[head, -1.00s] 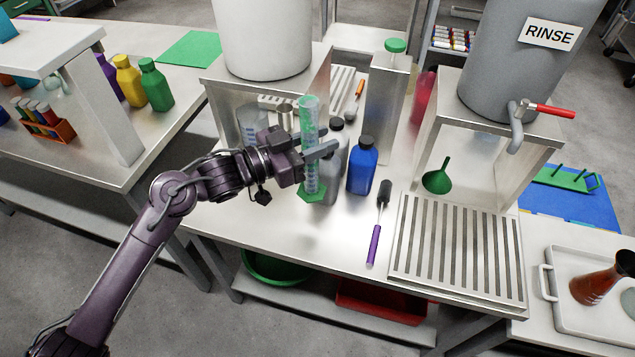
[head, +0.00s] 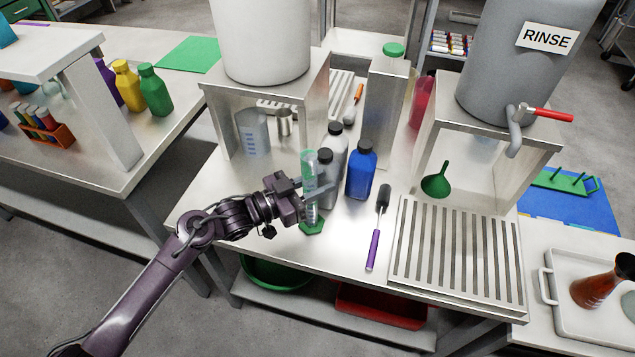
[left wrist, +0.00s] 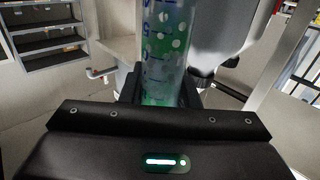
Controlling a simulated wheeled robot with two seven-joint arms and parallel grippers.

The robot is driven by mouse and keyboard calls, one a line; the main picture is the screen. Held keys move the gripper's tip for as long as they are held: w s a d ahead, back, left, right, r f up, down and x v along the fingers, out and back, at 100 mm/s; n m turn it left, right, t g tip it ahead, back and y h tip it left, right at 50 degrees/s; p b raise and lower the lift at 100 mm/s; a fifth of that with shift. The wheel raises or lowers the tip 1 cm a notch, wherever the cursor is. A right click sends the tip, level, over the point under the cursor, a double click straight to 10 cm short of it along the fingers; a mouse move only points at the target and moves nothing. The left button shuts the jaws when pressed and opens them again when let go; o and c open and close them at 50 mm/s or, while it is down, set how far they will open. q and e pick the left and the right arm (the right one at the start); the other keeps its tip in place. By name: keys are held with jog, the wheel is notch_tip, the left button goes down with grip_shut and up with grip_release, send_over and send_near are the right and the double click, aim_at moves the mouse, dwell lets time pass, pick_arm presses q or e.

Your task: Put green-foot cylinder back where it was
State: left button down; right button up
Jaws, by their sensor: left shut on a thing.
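In the left wrist view the tube (left wrist: 163,45) rises between the fingers, with blue scale marks and green and white spots. I cannot tell whether the foot touches the table. My right gripper is not in view.
Grey bottles (head: 326,172) stand right behind the cylinder, and a blue bottle (head: 361,172) is to their right. A purple-handled brush (head: 373,247) lies farther right. A beaker (head: 252,132) is under the left stand. The table's front edge is close.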

pick_arm(q)
jog(key=shift+f, duration=0.15)
jog(key=c, duration=1.1)
grip_release()
jog(key=shift+r, duration=0.3)
jog(key=v, duration=1.2)
jog(key=shift+b, duration=0.4)
jog(key=shift+f, duration=0.15)
